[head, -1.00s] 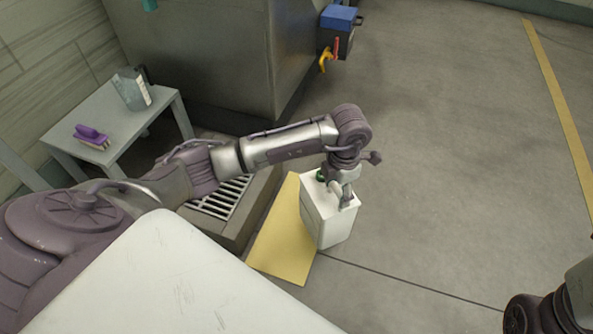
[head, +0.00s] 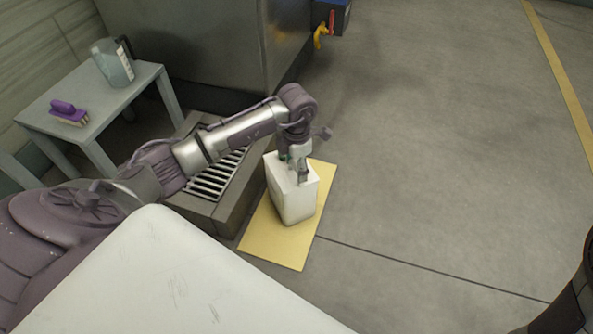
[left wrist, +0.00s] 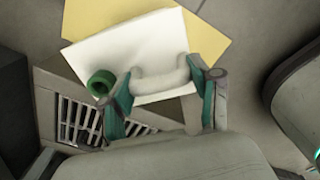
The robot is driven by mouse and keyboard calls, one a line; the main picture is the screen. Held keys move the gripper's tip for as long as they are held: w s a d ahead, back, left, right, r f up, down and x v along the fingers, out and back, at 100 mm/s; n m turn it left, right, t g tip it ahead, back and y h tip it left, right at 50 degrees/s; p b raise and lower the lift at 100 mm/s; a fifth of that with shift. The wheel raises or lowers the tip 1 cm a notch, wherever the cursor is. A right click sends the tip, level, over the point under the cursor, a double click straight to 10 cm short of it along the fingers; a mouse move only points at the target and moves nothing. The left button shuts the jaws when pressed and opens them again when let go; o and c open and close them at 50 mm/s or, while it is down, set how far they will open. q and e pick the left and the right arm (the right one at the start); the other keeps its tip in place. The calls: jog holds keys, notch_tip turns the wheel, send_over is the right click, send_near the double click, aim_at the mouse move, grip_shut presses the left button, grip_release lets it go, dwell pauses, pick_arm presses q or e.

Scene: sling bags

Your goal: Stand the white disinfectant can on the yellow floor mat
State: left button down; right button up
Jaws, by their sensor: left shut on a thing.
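The white disinfectant can (head: 290,198) is upright over the yellow floor mat (head: 275,250) in the head view. I cannot tell whether its base touches the mat. My left gripper (head: 298,170) is above the can and shut on its top handle. In the left wrist view the left gripper's two fingers (left wrist: 160,95) close on the white handle, with the can's white top (left wrist: 125,50) and green cap (left wrist: 101,83) beside it. The mat (left wrist: 95,15) shows beyond the can there. My right gripper is not in view.
A floor drain grate (head: 215,180) in a raised kerb lies left of the mat. A grey side table (head: 90,110) holds a jug (head: 113,65) and a purple brush (head: 68,112). The floor to the right is clear.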

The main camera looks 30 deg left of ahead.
pick_arm(q)
jog(key=shift+f, duration=0.1)
jog(key=shift+f, duration=0.1)
jog(key=shift+c, duration=1.2)
grip_release()
